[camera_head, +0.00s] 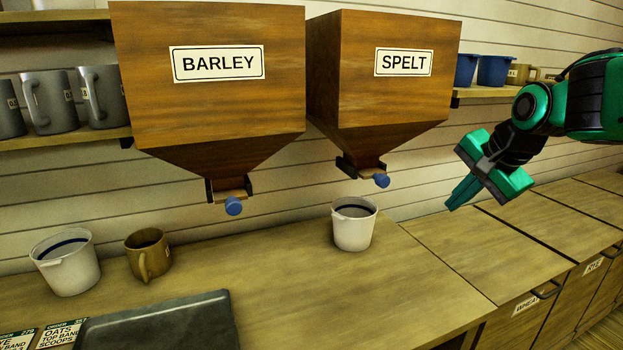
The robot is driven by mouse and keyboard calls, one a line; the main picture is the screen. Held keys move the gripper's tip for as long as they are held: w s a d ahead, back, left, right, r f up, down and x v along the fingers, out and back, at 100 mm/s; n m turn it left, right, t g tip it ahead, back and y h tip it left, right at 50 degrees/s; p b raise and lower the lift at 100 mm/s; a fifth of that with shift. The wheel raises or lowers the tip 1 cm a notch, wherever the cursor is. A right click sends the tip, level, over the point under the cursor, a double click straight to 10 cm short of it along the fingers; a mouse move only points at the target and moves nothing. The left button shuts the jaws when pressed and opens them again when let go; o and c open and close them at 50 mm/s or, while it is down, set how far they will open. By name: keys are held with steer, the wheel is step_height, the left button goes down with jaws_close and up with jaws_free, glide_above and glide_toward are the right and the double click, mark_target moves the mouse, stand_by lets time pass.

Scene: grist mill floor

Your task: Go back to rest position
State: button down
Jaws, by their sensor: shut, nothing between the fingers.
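My gripper (463,192) is at the right of the view, pointing down and to the left. Its green fingers are together and hold nothing. It hangs in the air over the right part of the wooden counter (440,290), to the right of the SPELT hopper (385,95) and apart from it. My arm comes in from the right edge.
The BARLEY hopper (205,115) hangs left of centre. A white bucket (354,228) stands below the SPELT spout. Another white bucket (66,265), a brown mug (149,256) and a dark tray (160,325) are at left. Shelves hold grey mugs (48,102) and blue buckets (494,71).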

steer(key=s+d+f+n+g, duration=0.2)
steer(key=s+f, duration=0.3)
steer(key=s, duration=0.4)
steer(key=s+d+f+n+g, duration=0.2)
steer(key=s+d+f, duration=0.1)
steer(key=s, duration=0.6)
steer(key=s+d+f+n+g, duration=0.2)
steer(key=s+f, duration=0.4)
steer(key=s, duration=0.3)
steer(key=shift+s+d+f+n+g+h, duration=0.2)
steer(key=shift+s+f+n+g+h, duration=0.1)
steer(key=shift+s+n+g, duration=0.1)
steer(key=shift+w, duration=0.1)
steer(key=shift+w+f, duration=0.25)
steer(key=shift+w, duration=0.35)
